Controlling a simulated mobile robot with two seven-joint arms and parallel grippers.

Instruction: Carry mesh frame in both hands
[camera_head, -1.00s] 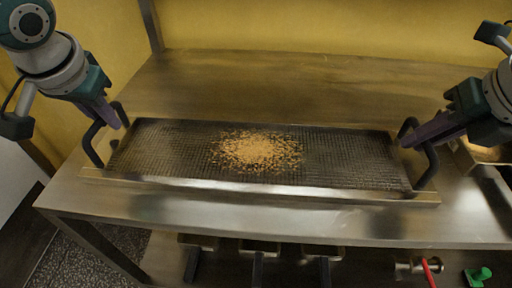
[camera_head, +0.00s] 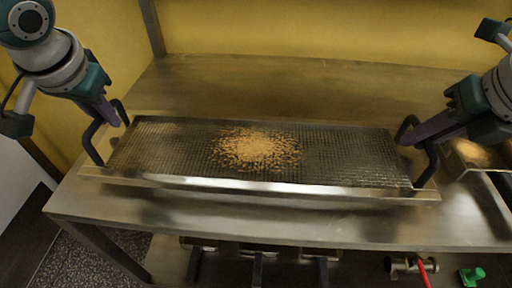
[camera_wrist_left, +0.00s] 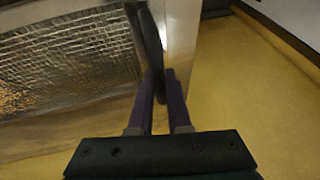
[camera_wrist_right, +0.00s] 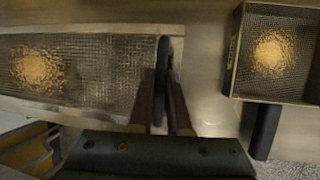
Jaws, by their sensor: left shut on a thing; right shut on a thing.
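The mesh frame (camera_head: 330,160) is a long rectangular wire mesh with a metal rim and a dark handle at each end. A pile of tan crumbs (camera_head: 256,148) lies on its middle. It appears roughly level over the steel table, with a shadow below its front edge. My left gripper (camera_head: 116,122) is shut on the left handle (camera_head: 92,145), which also shows between the fingers in the left wrist view (camera_wrist_left: 152,45). My right gripper (camera_head: 408,140) is shut on the right handle (camera_head: 428,165), seen also in the right wrist view (camera_wrist_right: 163,60).
A smaller mesh tray (camera_wrist_right: 277,88) with tan crumbs and a dark handle stands right of the frame. The steel table (camera_head: 270,85) is clear behind the frame. Below the front edge are a red-handled fitting (camera_head: 427,270) and a green object (camera_head: 472,277).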

